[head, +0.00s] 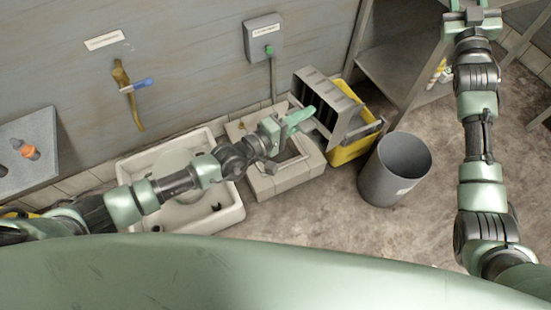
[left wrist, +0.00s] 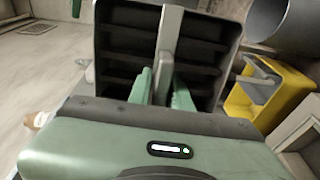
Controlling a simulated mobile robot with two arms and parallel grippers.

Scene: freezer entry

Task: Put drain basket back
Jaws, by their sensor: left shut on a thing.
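The drain basket (head: 335,103) is a dark grey slotted box with a pale bar across it. My left gripper (head: 300,115) is shut on that bar and holds the basket tilted. In the left wrist view the basket (left wrist: 112,42) fills the upper middle, with its bar between the fingers (left wrist: 163,85). In the head view the basket is right of and beyond the pale floor drain surround (head: 278,182), whose square opening is partly behind my left wrist. My right gripper (head: 472,6) is at the top right edge, its fingers apart and empty, tips cut off.
A yellow bucket (head: 350,151) with a grey wringer stands behind the basket. A grey bin (head: 386,175) stands right of the drain. A white basin (head: 220,218) lies left, under my left arm. A metal shelf (head: 395,70) is at the back; floor at front right is clear.

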